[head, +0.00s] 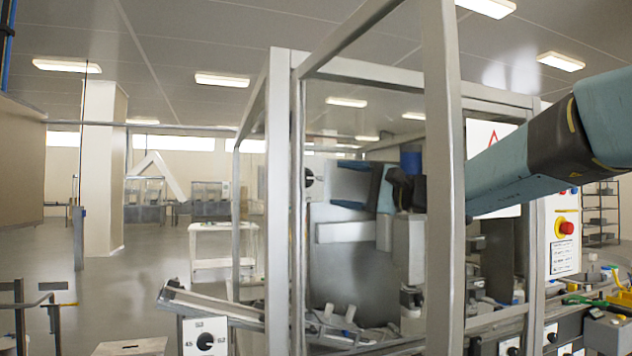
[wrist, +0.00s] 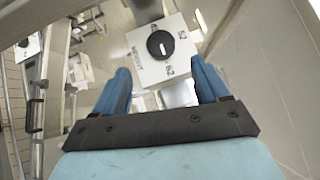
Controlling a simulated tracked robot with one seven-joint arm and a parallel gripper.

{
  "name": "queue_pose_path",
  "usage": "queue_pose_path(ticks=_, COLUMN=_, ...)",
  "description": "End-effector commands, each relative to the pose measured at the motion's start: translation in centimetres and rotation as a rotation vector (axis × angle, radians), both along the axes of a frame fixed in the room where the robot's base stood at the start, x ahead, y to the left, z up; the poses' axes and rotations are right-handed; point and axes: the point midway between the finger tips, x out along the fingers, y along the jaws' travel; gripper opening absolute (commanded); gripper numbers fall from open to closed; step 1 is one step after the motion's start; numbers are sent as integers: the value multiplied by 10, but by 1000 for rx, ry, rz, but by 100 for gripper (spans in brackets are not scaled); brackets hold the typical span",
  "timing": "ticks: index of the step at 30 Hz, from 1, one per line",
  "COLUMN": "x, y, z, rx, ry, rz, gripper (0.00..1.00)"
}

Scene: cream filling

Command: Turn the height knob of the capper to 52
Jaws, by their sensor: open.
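In the wrist view a round black knob (wrist: 160,44) sits on a white plate (wrist: 146,68) with printed numbers. One reads 42 below the knob and one looks like 52 to its right. Lettering on the left seems to read HEIGHT. A short white mark shows on the knob; its exact reading is too small to tell. My gripper (wrist: 163,82) is open and empty, its blue fingers apart, with the knob ahead between them and not touched. In the head view my gripper (head: 352,185) is inside the metal frame, right of a small dark knob (head: 308,176).
Upright metal posts (head: 443,150) of the machine frame stand close around my arm. Another dial (head: 205,342) on a white plate is at the lower left. A red stop button (head: 566,228) is on the right. Cluttered parts lie at the lower right.

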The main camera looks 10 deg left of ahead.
Motion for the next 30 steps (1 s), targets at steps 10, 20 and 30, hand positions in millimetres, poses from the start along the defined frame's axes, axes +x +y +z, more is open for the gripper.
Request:
queue_pose_path(ticks=10, x=13, y=55, z=8, rx=0, ry=-1, rz=2, gripper=74)
queue_pose_path(ticks=20, x=19, y=73, z=10, rx=0, ry=-1, rz=-2, gripper=74)
queue_pose_path(ticks=30, x=19, y=73, z=11, rx=0, ry=-1, rz=-2, gripper=63)
